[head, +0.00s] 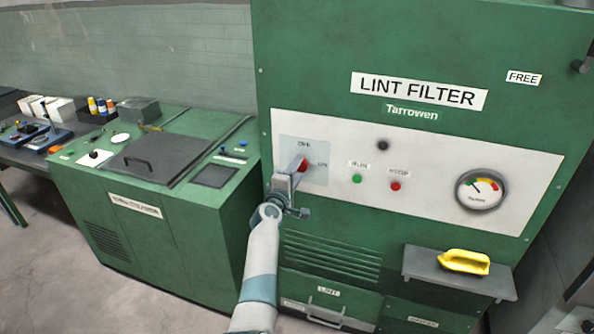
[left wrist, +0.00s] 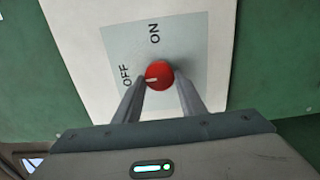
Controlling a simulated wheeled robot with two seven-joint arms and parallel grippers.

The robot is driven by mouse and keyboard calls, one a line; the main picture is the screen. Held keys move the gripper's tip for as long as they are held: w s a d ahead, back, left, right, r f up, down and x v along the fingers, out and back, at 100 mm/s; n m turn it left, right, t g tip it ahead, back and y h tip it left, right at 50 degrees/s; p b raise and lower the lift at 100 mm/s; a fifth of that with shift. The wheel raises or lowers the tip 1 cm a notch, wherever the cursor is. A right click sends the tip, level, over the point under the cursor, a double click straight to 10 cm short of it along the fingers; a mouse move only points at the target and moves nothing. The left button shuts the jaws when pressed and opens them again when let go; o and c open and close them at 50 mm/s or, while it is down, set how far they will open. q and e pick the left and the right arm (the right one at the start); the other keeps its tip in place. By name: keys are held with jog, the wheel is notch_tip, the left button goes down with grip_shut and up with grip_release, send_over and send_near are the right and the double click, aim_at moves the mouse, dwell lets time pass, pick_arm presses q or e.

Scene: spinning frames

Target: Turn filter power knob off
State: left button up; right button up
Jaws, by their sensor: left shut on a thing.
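The filter power knob (head: 303,165) is red and sits on a pale plate on the lint filter's white panel. My left gripper (head: 296,178) is at the knob, with its fingers partly covering it in the head view. In the left wrist view the fingers of the left gripper (left wrist: 161,80) stand on either side of the red knob (left wrist: 160,73), shut on it. The knob's white mark points left, toward the OFF label (left wrist: 126,75). The ON label (left wrist: 154,33) is above the knob in that view. My right gripper is not in view.
Green (head: 357,179) and red (head: 396,186) lights and a round gauge (head: 481,190) are right of the knob. A green machine (head: 150,215) stands at left.

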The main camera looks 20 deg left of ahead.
pick_arm(q)
jog(key=o, duration=1)
jog(key=shift+s, duration=0.15)
jog(key=shift+s+a+p, duration=0.2)
jog(key=shift+s+p, duration=1.6)
jog(key=shift+s, duration=2.5)
jog(key=shift+s+a+p, duration=0.15)
jog(key=shift+s+p, duration=1.65)
jog(key=shift+s, duration=2.45)
